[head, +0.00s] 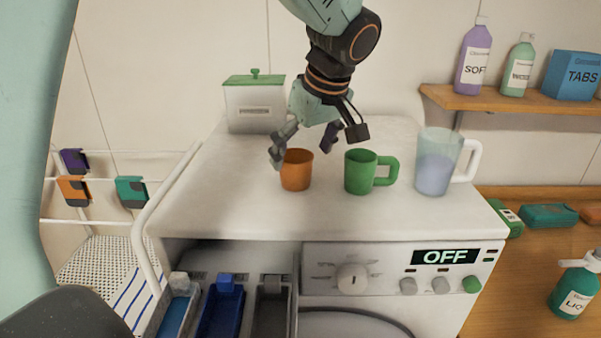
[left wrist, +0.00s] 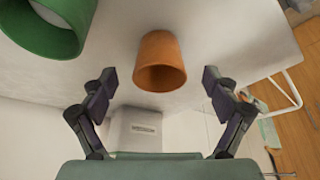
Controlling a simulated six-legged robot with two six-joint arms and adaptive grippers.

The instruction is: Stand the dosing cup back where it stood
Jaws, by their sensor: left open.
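The orange cup (head: 296,170), which looks like the dosing cup, stands upright on the white top of the washing machine (head: 235,205). My left gripper (head: 303,148) is open just above and behind it. In the left wrist view the orange cup (left wrist: 160,62) shows ahead of the two spread fingers (left wrist: 160,88), with nothing between the fingertips. A green mug (head: 361,172) stands just right of the orange cup; it also shows in the left wrist view (left wrist: 45,40). My right gripper is not in view.
A jug with pale liquid (head: 435,172) stands right of the green mug. A white box with a green lid (head: 254,105) stands at the back left. The detergent drawer (head: 222,310) is open below. The top's left part is clear.

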